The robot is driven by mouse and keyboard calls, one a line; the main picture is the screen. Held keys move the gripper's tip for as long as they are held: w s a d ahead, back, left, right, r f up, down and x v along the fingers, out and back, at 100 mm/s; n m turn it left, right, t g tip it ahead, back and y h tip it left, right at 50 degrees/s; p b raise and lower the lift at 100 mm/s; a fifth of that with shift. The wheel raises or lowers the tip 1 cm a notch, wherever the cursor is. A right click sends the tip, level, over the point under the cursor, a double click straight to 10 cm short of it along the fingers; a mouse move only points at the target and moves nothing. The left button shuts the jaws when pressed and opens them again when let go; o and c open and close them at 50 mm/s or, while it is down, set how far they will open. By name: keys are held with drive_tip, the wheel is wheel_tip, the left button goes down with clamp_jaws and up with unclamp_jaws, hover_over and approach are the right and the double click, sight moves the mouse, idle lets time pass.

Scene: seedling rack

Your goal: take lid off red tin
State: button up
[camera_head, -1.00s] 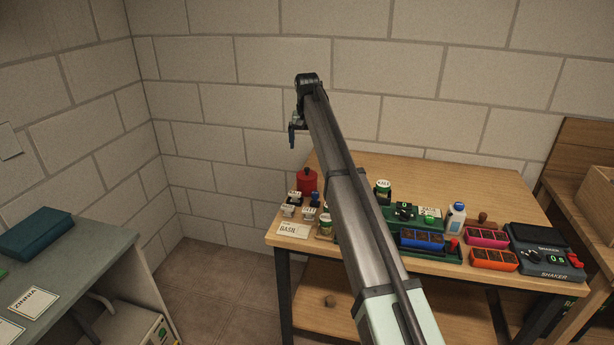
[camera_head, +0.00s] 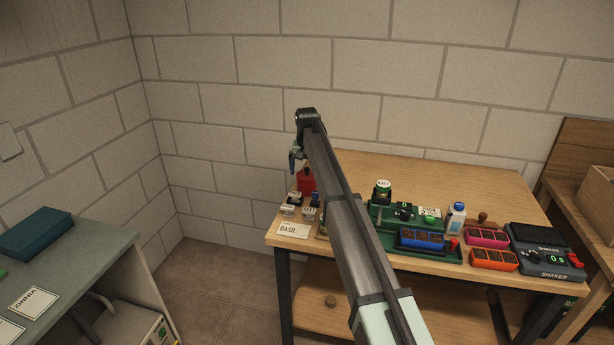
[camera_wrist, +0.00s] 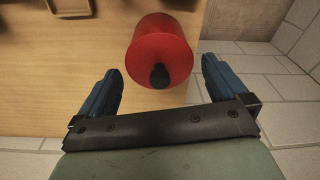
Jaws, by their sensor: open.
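My gripper (camera_wrist: 160,88) is open and empty, with one blue finger to each side of the knob's line. The fingers appear above the tin and apart from it. In the head view my gripper (camera_head: 293,163) hangs just left of and above the tin.
Small labelled packets (camera_head: 290,209) and a BASIL card (camera_head: 292,230) lie in front of the tin. The table's back middle is clear.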

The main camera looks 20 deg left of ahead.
sight(310, 175)
drive_tip(key=shift+f, duration=0.1)
drive_tip(key=shift+c, duration=0.4)
drive_tip(key=c, duration=0.8)
drive_tip(key=shift+r, duration=0.6)
wheel_tip(310, 175, up, 7)
drive_tip(key=shift+f, duration=0.15)
drive_tip(key=d+f, duration=0.6)
drive_tip(key=w+d+f, duration=0.1)
drive_tip(key=d+f, duration=0.2)
drive_tip(key=f, duration=0.1)
drive_tip(key=shift+d, duration=0.4)
drive_tip(key=shift+w+f, duration=0.1)
drive_tip(key=shift+f, duration=2.05)
